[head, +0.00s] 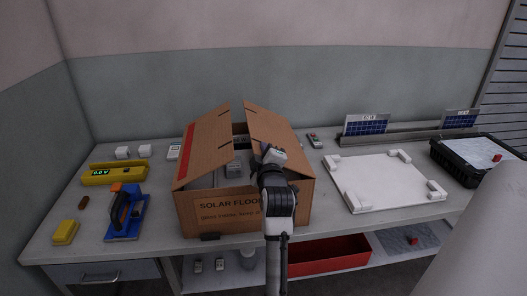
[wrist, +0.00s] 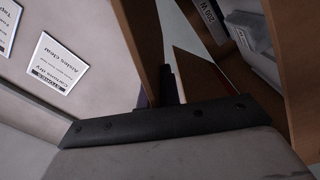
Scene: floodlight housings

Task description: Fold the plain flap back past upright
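An open cardboard box (head: 190,218) marked "SOLAR FLOO…" stands on the bench. Its left flap (head: 203,143) carries a red stripe. The plain flap (head: 262,128) is on the right and slopes up toward the middle opening. My gripper (head: 270,153) is at the front end of the plain flap, over the box. Contact cannot be told. My arm hides part of the box's front right.
A white tray (head: 390,198) with corner blocks lies to the right, with a black crate (head: 455,165) beyond it. A blue tool (head: 125,218) and a yellow meter (head: 113,173) lie to the left. A red bin (head: 335,262) is below the bench.

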